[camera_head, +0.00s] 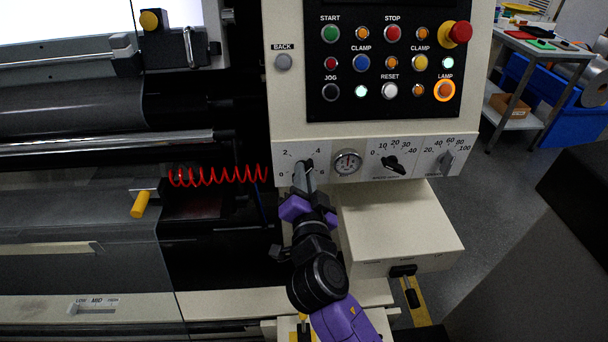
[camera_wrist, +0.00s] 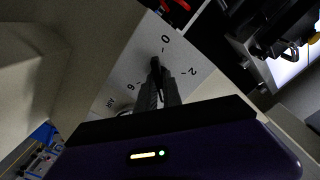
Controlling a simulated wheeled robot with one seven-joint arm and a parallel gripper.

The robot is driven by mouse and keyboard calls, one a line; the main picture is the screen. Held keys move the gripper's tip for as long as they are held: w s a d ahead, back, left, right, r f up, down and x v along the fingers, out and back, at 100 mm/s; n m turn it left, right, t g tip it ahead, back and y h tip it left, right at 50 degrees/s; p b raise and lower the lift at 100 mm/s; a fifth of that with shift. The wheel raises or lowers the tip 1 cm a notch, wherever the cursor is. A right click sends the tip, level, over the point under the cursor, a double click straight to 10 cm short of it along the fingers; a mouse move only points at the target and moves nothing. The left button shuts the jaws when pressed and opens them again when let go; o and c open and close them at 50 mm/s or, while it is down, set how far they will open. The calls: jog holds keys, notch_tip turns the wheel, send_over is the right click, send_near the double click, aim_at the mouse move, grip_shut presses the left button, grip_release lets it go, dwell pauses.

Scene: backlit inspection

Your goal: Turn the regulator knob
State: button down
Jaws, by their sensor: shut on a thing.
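The regulator knob (camera_head: 308,163) is a small black knob on the leftmost dial of the pale strip below the control panel, with a scale marked 0, 2, 4 and 6. My gripper (camera_head: 304,174) reaches up to it from below and is shut on it. In the wrist view the dark knob (camera_wrist: 155,64) shows between and just beyond the fingertips of my gripper (camera_wrist: 158,80), close to the 0 mark. The 4 mark is hidden there. The fingers cover most of the knob, so I cannot tell its exact pointing.
Above is the button panel (camera_head: 388,62). A beige box (camera_head: 400,225) juts out below right. A red coiled hose (camera_head: 218,177) hangs at left.

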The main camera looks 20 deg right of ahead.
jog(key=shift+n, duration=0.3)
jog(key=shift+a+f+n+p, duration=0.15)
jog(key=shift+n+p, duration=1.65)
jog(key=shift+n, duration=6)
jog(key=shift+a+f+n+p, duration=0.1)
jog(key=shift+n+p, duration=1.65)
jog(key=shift+n, duration=6.05)
jog(key=c, duration=1.5)
grip_release()
